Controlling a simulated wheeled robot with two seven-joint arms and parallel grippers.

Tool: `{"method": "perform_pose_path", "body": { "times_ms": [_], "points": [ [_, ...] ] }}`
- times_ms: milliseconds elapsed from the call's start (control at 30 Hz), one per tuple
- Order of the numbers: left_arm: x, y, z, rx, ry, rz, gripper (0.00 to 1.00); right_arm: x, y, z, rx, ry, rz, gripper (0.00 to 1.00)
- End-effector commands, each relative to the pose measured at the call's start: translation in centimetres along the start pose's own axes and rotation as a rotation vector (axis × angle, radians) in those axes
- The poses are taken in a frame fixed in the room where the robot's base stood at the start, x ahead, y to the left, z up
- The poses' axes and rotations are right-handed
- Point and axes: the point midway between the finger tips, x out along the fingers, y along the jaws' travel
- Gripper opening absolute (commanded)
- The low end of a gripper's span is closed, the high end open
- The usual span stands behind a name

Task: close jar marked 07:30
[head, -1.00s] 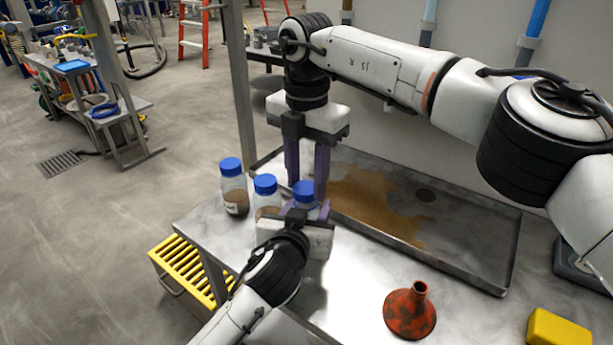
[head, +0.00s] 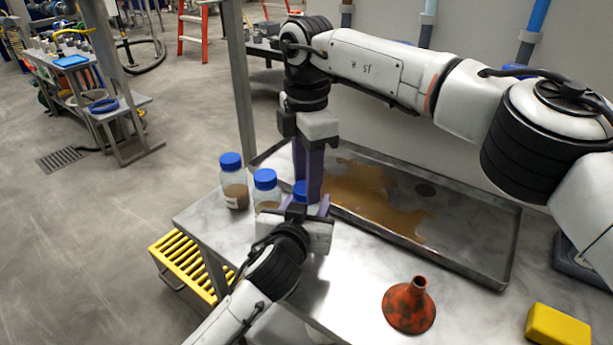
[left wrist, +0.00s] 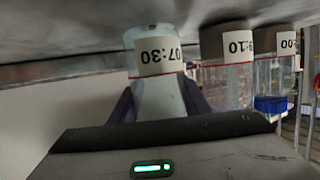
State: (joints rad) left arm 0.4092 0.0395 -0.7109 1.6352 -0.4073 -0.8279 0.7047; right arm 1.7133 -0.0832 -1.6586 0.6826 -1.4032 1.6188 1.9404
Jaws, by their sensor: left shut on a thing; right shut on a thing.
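The jar marked 07:30 shows upside down in the left wrist view (left wrist: 158,98), its label facing the camera. My left gripper (head: 308,212) is shut around the jar's body, one finger on each side. In the head view the jar's blue cap (head: 299,189) shows partly, at the end of the row of jars, and its body is hidden by my left gripper. My right gripper (head: 309,190) points straight down from above and is shut on the blue cap. Whether the cap is fully seated cannot be told.
Two other blue-capped jars, one far left (head: 234,190) and one in the middle (head: 265,185), stand close to the left gripper. A metal tray (head: 470,262) with a brown spill lies behind. A red funnel (head: 408,308) and a yellow block (head: 557,326) are at the right front.

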Motion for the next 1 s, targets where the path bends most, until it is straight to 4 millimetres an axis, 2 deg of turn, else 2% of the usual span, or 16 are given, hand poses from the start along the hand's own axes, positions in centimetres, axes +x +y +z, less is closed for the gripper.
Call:
{"method": "perform_pose_path", "body": {
  "times_ms": [200, 400, 533, 800, 833, 933, 1000],
  "points": [
    [0.00, 0.01, 0.05, 0.000, -0.001, 0.000, 0.00, -0.04, -0.14, -0.05, 0.475, 0.001, 0.001, 0.16],
    [0.00, 0.01, 0.07, 0.000, -0.001, 0.000, 0.00, -0.03, -0.22, -0.11, 0.787, 0.001, 0.001, 0.16],
    [0.01, 0.01, 0.07, 0.000, -0.002, 0.000, 0.00, -0.04, -0.22, -0.12, 0.864, 0.002, 0.002, 0.16],
    [0.01, 0.01, 0.09, 0.000, -0.002, 0.000, 0.00, -0.04, -0.22, -0.11, 0.872, 0.002, 0.002, 0.16],
    [0.01, 0.01, 0.09, 0.000, -0.002, 0.000, 0.00, -0.04, -0.22, -0.11, 0.872, 0.002, 0.002, 0.38],
    [0.01, 0.01, 0.09, 0.000, -0.002, 0.000, 0.00, -0.04, -0.22, -0.11, 0.871, 0.002, 0.002, 0.55],
    [0.01, 0.00, 0.09, 0.000, -0.002, 0.000, 0.00, -0.02, -0.23, -0.13, 0.871, 0.002, 0.001, 0.55]
  ]
}}
